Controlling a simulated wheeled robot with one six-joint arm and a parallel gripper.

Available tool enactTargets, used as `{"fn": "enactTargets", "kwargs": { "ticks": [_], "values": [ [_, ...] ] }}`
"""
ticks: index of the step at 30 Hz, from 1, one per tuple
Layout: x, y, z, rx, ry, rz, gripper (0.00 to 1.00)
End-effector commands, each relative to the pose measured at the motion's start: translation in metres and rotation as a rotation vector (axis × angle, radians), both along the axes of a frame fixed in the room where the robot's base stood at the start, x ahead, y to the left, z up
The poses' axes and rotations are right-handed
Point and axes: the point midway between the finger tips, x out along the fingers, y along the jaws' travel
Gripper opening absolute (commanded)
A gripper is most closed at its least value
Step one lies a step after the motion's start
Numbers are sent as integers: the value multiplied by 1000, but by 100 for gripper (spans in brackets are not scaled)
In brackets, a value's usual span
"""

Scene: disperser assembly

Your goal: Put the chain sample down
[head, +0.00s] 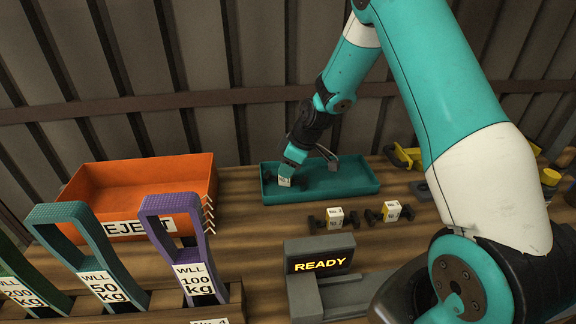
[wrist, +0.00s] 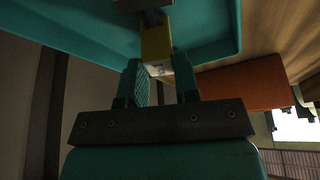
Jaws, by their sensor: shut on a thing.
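The held chain sample (head: 285,182) has a white tag and a dark end. My gripper (head: 294,160) is shut on it at the left end of the teal tray (head: 350,193). In the wrist view the sample's yellow and white tag (wrist: 157,48) sits between my gripper's fingertips (wrist: 158,76), with a dark part beyond it. The tray (wrist: 75,28) fills the upper part of that view. I cannot tell whether the sample touches the tray floor. Two similar samples, a left one (head: 336,217) and a right one (head: 390,211), lie on the wooden table in front of the tray.
An orange reject bin (head: 190,173) stands left of the tray. Tall labelled slings (head: 167,206) stand in a rack at front left. A grey device with a READY display (head: 320,262) sits at front centre. Yellow tools (head: 405,157) lie right of the tray.

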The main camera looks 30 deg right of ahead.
Motion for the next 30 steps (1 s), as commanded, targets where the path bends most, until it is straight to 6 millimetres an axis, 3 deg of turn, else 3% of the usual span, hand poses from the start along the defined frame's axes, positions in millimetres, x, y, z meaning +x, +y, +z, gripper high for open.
{"fn": "enactTargets", "kwargs": {
  "ticks": [5,6,9,20,30],
  "values": [
    [0,0,-3,1,-1,0,0],
    [0,0,-2,0,0,0,36],
    [0,0,-2,0,0,-1,55],
    [-1,-2,6,0,-2,-2,55],
    [-19,-21,69,-1,-5,-3,55]
  ]
}}
